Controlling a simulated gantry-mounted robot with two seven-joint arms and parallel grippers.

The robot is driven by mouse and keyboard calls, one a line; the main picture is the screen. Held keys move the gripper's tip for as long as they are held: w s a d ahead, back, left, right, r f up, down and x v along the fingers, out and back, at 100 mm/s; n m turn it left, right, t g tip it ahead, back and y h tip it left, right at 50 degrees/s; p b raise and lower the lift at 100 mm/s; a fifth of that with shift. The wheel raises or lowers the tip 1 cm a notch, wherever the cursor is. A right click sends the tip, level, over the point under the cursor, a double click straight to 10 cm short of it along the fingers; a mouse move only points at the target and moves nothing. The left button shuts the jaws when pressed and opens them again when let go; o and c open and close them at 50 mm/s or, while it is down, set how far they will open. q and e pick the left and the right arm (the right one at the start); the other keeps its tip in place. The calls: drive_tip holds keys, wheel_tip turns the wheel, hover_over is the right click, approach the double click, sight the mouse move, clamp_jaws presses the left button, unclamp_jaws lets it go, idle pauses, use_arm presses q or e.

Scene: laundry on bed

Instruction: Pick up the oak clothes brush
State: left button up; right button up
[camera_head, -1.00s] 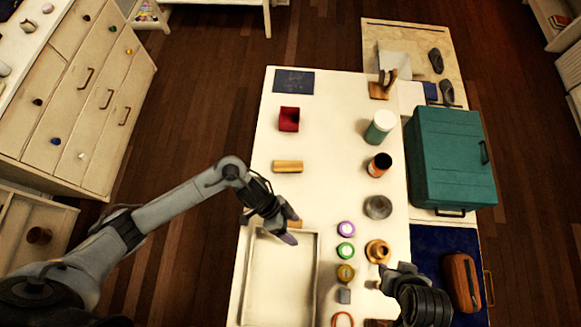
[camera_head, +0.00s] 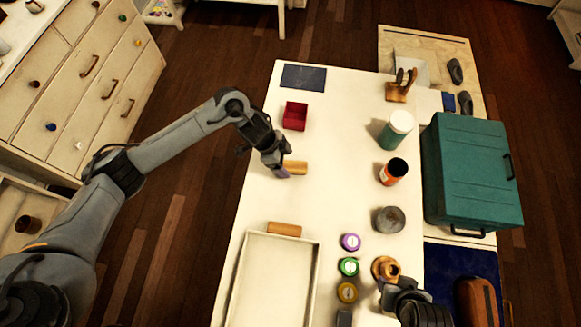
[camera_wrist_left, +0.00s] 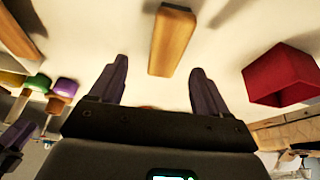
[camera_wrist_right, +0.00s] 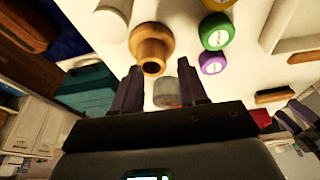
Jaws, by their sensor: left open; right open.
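The oak clothes brush (camera_head: 297,167) looks like a light wooden block lying on the white table; the left fingers partly cover its left end in the head view. My left gripper (camera_head: 282,172) is open at the brush's left end. In the left wrist view the brush (camera_wrist_left: 172,42) lies ahead, between the lines of the open fingers (camera_wrist_left: 160,85), with nothing gripped. My right gripper (camera_wrist_right: 160,90) is open and empty near a turned wooden piece (camera_wrist_right: 151,47).
A similar wooden block (camera_head: 284,229) lies by the cream tray (camera_head: 318,262). A red open box (camera_head: 295,116) is beyond the brush. A green jar (camera_head: 395,131), orange jar (camera_head: 393,171) and grey pot (camera_head: 389,219) stand to the right. Clear tabletop separates them from the brush.

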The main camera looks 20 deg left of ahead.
sight(290, 165)
use_arm(q)
drive_tip(key=x, duration=0.3)
drive_tip(key=b+x, duration=0.1)
drive_tip(key=x, duration=0.1)
drive_tip(key=shift+w+a, duration=0.25)
drive_tip(key=shift+a, duration=0.15)
drive_tip(key=shift+d+f, duration=0.2)
drive_tip(key=shift+f, duration=0.2)
drive_tip(key=shift+f, duration=0.1)
drive_tip(key=c, duration=1.1)
wheel_tip(290, 165, up, 5)
drive_tip(key=shift+w+f+p, duration=0.1)
drive_tip(key=shift+p, duration=0.35)
drive_tip(key=s+d+r, duration=0.2)
drive_tip(key=d, duration=0.1)
drive_tip(key=s+d+r+p, duration=0.1)
drive_tip(key=s+d+r, duration=0.1)
drive_tip(key=d, duration=0.1)
drive_tip(key=s+d+r+p, duration=0.1)
drive_tip(key=s+d+r, duration=0.1)
drive_tip(key=s+d, duration=0.1)
drive_tip(key=shift+s+d+r, duration=0.1)
drive_tip(key=shift+r, duration=0.1)
